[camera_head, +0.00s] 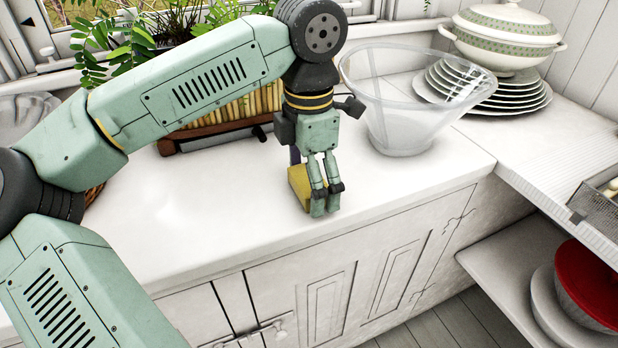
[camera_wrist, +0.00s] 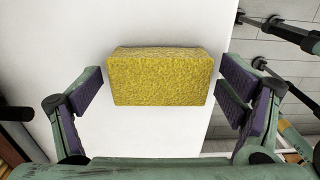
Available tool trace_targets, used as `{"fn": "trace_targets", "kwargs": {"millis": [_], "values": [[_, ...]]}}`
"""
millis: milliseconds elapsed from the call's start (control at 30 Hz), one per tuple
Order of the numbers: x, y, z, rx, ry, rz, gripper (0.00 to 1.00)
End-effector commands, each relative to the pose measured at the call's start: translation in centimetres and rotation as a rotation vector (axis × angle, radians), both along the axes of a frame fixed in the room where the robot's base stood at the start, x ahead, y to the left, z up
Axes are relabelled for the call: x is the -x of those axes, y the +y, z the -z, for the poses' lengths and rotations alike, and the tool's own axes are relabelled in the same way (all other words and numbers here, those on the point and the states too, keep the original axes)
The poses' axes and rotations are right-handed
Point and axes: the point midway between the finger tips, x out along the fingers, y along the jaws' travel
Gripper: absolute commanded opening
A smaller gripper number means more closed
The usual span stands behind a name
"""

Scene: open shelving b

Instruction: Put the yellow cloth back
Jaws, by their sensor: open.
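The yellow cloth (camera_head: 298,186) looks like a thick, rough sponge-like block and lies on the white countertop near its front edge. In the wrist view the yellow block (camera_wrist: 158,78) lies between my two spread fingers, with a gap on each side. My gripper (camera_head: 325,203) points down at the block and hides part of it in the head view. It is open and empty; its fingers also show in the wrist view (camera_wrist: 161,92).
A clear bowl (camera_head: 402,120) stands on the counter right of my gripper. Stacked plates (camera_head: 515,103) and a lidded tureen (camera_head: 508,38) stand behind it. A wooden rack (camera_head: 215,135) and plants (camera_head: 135,40) are at the back. Counter left of the block is clear. A red bowl (camera_head: 590,282) is on the lower shelf.

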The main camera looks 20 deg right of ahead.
Motion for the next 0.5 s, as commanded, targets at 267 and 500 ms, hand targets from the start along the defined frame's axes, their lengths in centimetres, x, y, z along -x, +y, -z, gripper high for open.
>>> {"fn": "trace_targets", "kwargs": {"millis": [267, 500], "values": [[0.0, 0.0, -0.1, 0.0, 0.0, 0.0, 0.9], [-0.1, 0.0, -2.9, 0.0, -0.003, -0.001, 0.9]]}}
